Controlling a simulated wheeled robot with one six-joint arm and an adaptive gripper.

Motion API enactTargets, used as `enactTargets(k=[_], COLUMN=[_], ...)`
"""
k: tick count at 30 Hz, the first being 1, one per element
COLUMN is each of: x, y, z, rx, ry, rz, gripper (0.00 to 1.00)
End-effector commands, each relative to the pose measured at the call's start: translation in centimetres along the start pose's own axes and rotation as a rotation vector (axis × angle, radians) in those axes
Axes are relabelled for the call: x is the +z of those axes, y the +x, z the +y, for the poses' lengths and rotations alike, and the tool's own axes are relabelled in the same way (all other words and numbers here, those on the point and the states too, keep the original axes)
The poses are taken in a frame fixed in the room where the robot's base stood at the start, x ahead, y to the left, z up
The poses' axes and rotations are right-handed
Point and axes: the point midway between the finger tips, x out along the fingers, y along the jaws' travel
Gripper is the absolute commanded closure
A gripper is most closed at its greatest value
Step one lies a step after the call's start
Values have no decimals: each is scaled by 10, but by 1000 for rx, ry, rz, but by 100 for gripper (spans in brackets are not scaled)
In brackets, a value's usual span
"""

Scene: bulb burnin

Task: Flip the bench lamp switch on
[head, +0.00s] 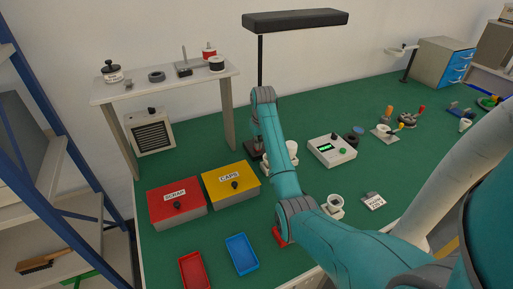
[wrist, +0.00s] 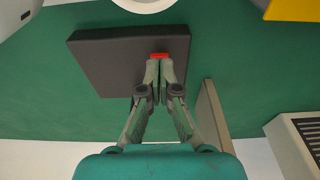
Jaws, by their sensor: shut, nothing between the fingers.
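The bench lamp has a long dark shade (head: 295,20) on a thin black post (head: 261,60) at the back of the green bench. Its dark square base (wrist: 105,60) fills the middle left of the wrist view. A small red switch (wrist: 159,55) shows on the base, right at my fingertips. My gripper (wrist: 160,66) is shut and empty, its two fingers close together and pointing at the switch. I cannot tell whether the fingertips touch the switch, or which way it is set. In the head view, my arm hides part of the base and the switch.
A yellow CAPS box (head: 230,183) and a red SCRAP box (head: 177,202) stand left of my arm. A raised shelf (head: 130,90) with a leg (wrist: 212,118) and a vented white unit (head: 151,131) are near the lamp. A white tester (head: 330,150) stands to the right.

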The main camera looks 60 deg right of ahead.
Motion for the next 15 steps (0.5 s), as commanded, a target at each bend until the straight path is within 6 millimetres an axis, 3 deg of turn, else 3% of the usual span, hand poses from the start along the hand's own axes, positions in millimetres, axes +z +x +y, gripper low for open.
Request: enactTargets(k=[15], x=[1], y=[7], z=[0], rx=[0], ry=[0], rz=[-1], gripper=[100])
